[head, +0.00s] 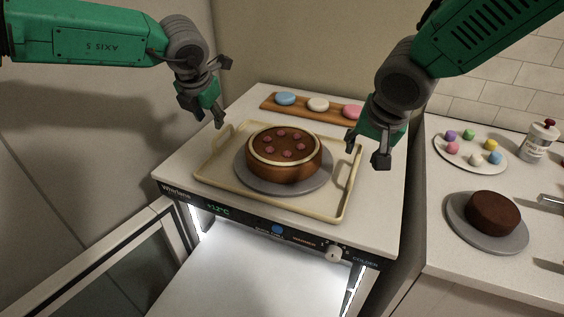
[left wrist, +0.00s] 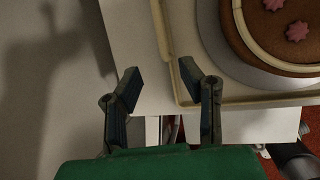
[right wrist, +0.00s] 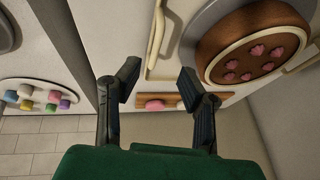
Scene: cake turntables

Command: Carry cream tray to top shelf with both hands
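The cream tray (head: 217,170) lies flat on top of a white cooler and carries a chocolate cake (head: 283,160) with pink rosettes on a grey turntable. The tray has raised handles at its left and right ends. My left gripper (head: 221,94) is open and empty above the tray's left end; the tray edge (left wrist: 172,70) shows beyond its fingers in the left wrist view. My right gripper (head: 366,151) is open and empty above the right end; the right handle (right wrist: 155,38) shows in the right wrist view. Neither gripper visibly touches the tray.
The cooler (head: 385,225) stands open in front, its lit interior showing a pale surface (head: 260,285). Its door (head: 110,262) is swung left. A wooden board (head: 300,107) with coloured rounds lies behind the tray. The right counter holds a macaron plate (head: 470,165), a dark cake (head: 493,213) and a jar (head: 540,142).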

